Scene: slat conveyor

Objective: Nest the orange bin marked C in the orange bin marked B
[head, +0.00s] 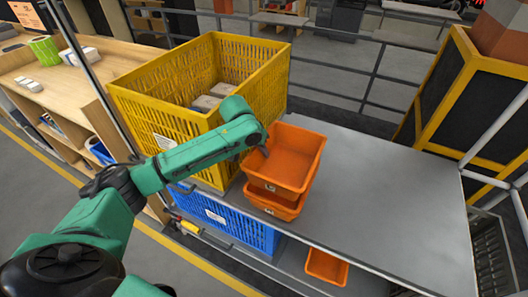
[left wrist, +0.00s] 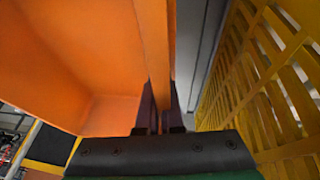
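An upper orange bin (head: 290,158) is directly over a lower orange bin (head: 272,204) on the grey conveyor top; only the lower one's front part shows. I cannot tell whether the upper bin rests fully inside it. Both carry small pale labels, too small to read. A third orange bin (head: 326,267) is lower down, below the front edge. My left gripper (head: 264,150) is at the upper bin's left rim. In the left wrist view its fingers (left wrist: 160,112) stand on both sides of the bin's wall (left wrist: 155,45), shut on it. My right gripper is out of view.
A tall yellow crate (head: 165,103) with grey items inside stands close left of the bins; its slatted wall is near my left gripper. A blue crate (head: 225,220) is below it. The grey surface (head: 385,195) right of the bins is clear.

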